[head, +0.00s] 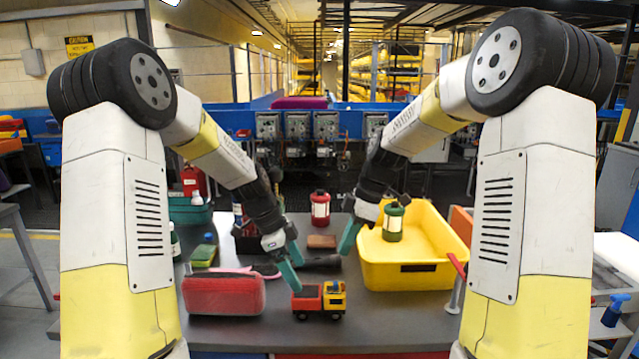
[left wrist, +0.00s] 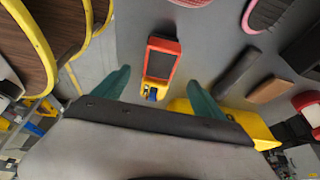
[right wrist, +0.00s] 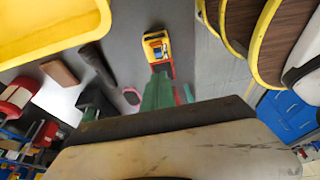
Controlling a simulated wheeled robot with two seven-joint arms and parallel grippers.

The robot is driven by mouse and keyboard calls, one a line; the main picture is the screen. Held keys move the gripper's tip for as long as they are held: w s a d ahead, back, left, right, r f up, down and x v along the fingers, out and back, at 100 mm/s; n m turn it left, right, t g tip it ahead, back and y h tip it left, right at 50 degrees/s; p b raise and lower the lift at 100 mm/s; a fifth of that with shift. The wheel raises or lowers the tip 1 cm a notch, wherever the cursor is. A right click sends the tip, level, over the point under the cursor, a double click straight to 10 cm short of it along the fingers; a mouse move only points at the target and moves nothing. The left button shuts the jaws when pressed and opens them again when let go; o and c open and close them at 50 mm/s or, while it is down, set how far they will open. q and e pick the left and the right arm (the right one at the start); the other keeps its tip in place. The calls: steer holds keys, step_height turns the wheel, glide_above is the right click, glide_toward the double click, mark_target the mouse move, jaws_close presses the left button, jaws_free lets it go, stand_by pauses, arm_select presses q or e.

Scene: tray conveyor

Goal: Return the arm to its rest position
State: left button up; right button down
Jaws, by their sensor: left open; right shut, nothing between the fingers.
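My left gripper (head: 290,266) is open and empty above the grey table, just up and left of a red and yellow toy truck (head: 321,301). In the left wrist view the truck (left wrist: 158,66) shows beyond and between the two spread green fingers (left wrist: 155,92). My right gripper (head: 347,240) is shut with nothing in it, to the left of the yellow bin (head: 415,277). In the right wrist view its green fingers (right wrist: 158,92) are together, and the truck (right wrist: 157,47) shows beyond their tips. Both arms reach forward over the table.
A red case (head: 223,295) lies at the front left. A red lantern (head: 320,208), a brown block (head: 321,242) and a dark flashlight (head: 320,261) are in the middle. A green lantern (head: 393,222) appears inside the bin. A green and yellow sponge (head: 204,251) lies at left.

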arm_select(q)
steer(key=shift+a+r, duration=0.2)
steer(key=shift+r, duration=0.25)
steer(key=s+a+r+n+t+y, duration=0.1)
steer(key=s+a+r+n+t, duration=0.2)
steer(key=s+r+n, duration=0.5)
steer(key=s+a+r+n+t+y, duration=0.1)
steer(key=s+a+r+n+t, duration=0.2)
steer(key=s+r+n, duration=0.6)
steer(key=s+a, duration=0.1)
steer(key=s, duration=0.4)
steer(key=shift+s+a+r, duration=0.15)
steer(key=shift+a, duration=0.25)
arm_select(e)
steer(key=s+d+r+m+t, duration=0.2)
steer(key=s+r+m, duration=0.1)
steer(key=s+m, duration=0.2)
steer(key=s+d+r+m+t+h, duration=0.1)
steer(key=s+d+r+m+t, duration=0.1)
steer(key=s+m, duration=0.4)
steer(key=s+d+r+m+t, duration=0.2)
steer(key=s+r+m, duration=0.4)
steer(key=s, duration=0.5)
steer(key=shift+d+h, duration=0.3)
steer(key=shift+d, duration=0.6)
